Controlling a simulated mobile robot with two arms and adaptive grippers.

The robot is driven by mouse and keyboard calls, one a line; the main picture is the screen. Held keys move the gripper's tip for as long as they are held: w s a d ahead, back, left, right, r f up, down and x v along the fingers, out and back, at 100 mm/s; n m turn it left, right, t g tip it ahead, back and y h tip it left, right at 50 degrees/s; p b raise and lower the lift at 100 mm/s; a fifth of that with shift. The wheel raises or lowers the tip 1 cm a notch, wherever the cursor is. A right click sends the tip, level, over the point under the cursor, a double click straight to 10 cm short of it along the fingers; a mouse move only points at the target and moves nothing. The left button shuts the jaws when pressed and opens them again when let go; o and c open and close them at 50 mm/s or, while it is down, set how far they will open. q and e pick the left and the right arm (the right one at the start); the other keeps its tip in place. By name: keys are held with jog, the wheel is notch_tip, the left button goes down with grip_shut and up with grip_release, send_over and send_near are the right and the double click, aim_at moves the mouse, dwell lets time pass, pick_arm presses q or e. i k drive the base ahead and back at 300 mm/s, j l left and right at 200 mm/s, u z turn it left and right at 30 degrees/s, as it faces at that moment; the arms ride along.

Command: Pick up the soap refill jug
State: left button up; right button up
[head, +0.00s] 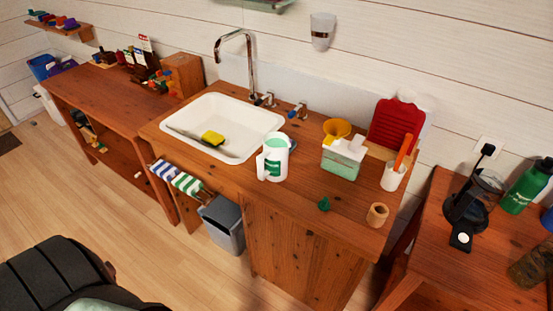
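The soap refill jug appears to be the white jug (273,158) with a green label and a handle on its left side. It stands upright on the wooden sink counter (300,200), just right of the white sink basin's front corner. Pale green shows at its top. Neither of my grippers is in view.
The sink basin (262,122) holds a yellow sponge (212,138). A small green object (324,204), a tan roll (377,214) and a white cup (393,176) with an orange-handled tool stand to the right. Counter in front of the jug is clear.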

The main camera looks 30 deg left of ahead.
aim_at(272, 164)
jog(key=j, duration=1.3)
